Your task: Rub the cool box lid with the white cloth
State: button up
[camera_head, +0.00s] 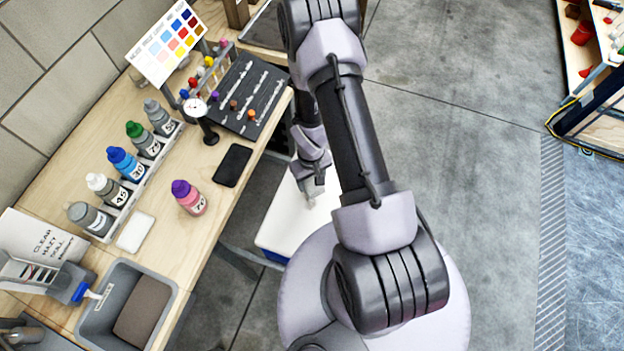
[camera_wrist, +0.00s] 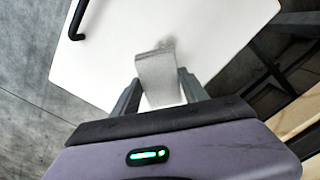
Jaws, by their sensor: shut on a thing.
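The cool box lid (camera_head: 277,231) is a flat white surface low on the floor beside the workbench. It fills much of the wrist view (camera_wrist: 215,40), with a black handle at its upper left corner. The white cloth (camera_wrist: 158,75) stands between the fingers of my gripper (camera_wrist: 160,88), which is shut on it. The cloth's far end is at the lid, where a small grey smudge or shadow shows. I cannot tell whether it presses on the lid. In the head view my gripper (camera_head: 313,198) is over the lid, partly hidden by my arm.
The wooden workbench (camera_head: 50,190) on the left holds several dropper bottles in a rack, a pink bottle (camera_head: 189,198) with a purple cap, a black phone-like slab (camera_head: 232,165) and a grey tub (camera_head: 127,263). Shelving (camera_head: 590,110) stands at the upper right. The concrete floor (camera_head: 470,130) is clear.

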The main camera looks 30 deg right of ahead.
jog(key=shift+r+p, duration=1)
jog(key=shift+r, duration=0.5)
